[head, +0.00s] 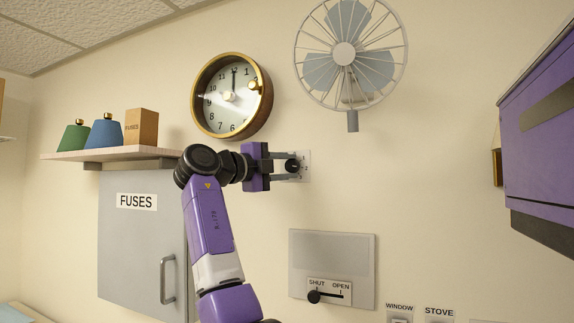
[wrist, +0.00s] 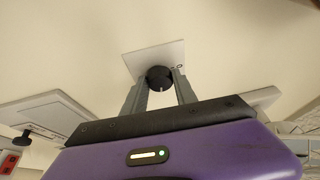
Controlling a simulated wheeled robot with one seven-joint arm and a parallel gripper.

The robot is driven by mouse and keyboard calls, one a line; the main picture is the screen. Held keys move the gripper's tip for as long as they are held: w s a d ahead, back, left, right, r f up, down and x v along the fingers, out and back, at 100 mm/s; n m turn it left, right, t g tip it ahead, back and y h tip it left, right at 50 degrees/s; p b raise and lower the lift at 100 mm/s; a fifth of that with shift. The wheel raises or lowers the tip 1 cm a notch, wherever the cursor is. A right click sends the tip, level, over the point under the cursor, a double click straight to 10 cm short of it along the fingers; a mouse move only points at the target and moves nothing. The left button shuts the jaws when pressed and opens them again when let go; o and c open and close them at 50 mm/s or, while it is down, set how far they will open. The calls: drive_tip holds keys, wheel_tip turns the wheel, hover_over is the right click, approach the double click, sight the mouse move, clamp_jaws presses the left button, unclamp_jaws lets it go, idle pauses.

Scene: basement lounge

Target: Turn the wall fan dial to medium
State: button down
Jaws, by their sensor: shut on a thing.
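The fan dial (head: 292,166) is a round black knob on a small white wall plate (head: 306,163), below the clock and the wall fan (head: 346,55). My gripper (head: 285,166) reaches it from the left in the head view. In the wrist view the dial (wrist: 159,78) sits between the two grey fingers of my gripper (wrist: 160,88), which are shut on it. A small pale pointer mark shows on the dial's lower edge there. The plate's setting labels are mostly hidden or too small to read.
A wall clock (head: 232,95) hangs close above my arm. A shelf (head: 115,154) with bottles and a box stands left, over a grey FUSES cabinet (head: 140,250). A SHUT/OPEN slider panel (head: 350,250) is below the dial. A purple wall unit (head: 545,140) juts in at right.

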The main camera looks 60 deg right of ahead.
idle(0.4)
drive_tip(key=c, duration=1)
unclamp_jaws()
drive_tip(key=b+v, duration=0.2)
drive_tip(key=v, duration=0.5)
drive_tip(key=shift+a, duration=0.4)
drive_tip(key=shift+w, duration=0.1)
